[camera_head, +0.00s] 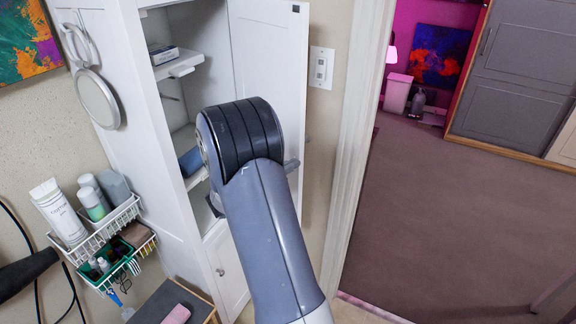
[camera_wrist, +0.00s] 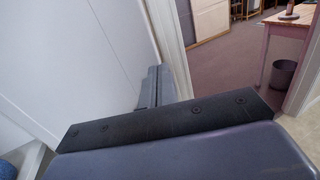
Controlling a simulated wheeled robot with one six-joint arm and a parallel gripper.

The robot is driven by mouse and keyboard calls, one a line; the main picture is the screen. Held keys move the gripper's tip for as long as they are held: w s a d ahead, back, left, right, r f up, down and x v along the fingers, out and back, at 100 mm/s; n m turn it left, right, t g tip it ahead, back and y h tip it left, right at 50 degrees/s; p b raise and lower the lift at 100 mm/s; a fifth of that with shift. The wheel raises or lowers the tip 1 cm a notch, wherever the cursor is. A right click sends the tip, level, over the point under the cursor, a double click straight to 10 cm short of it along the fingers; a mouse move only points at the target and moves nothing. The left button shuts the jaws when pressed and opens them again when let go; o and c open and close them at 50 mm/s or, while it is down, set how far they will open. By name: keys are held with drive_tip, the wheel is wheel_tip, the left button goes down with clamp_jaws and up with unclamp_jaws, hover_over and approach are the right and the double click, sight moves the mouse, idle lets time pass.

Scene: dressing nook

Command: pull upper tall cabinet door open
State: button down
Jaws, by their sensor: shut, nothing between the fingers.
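The tall white cabinet (camera_head: 150,130) stands left of the doorway. Its upper door (camera_head: 272,58) stands wide open, swung out to the right, and the shelves inside show. My gripper is mostly hidden behind my own arm in the head view. In the wrist view my gripper (camera_wrist: 155,85) is shut and empty. It is beside a white panel (camera_wrist: 75,55) that looks like the open door; I cannot tell if they touch. The door's handle is not clearly seen. The lower cabinet door (camera_head: 229,262) is shut.
Shelves hold a small box (camera_head: 163,54) and a blue item (camera_head: 191,161). A wire rack (camera_head: 95,238) with bottles hangs on the cabinet's left side. The white door frame (camera_head: 352,130) is close on the right. Open carpet (camera_head: 450,220) lies beyond.

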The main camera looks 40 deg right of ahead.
drive_tip(key=shift+f, duration=0.1)
drive_tip(key=shift+n+t, duration=0.6)
drive_tip(key=shift+t, duration=0.3)
drive_tip(key=d+b, duration=0.5)
drive_tip(key=b, duration=0.5)
drive_tip(key=shift+s+d+b, duration=0.15)
drive_tip(key=shift+d+b, duration=0.1)
drive_tip(key=shift+b, duration=0.15)
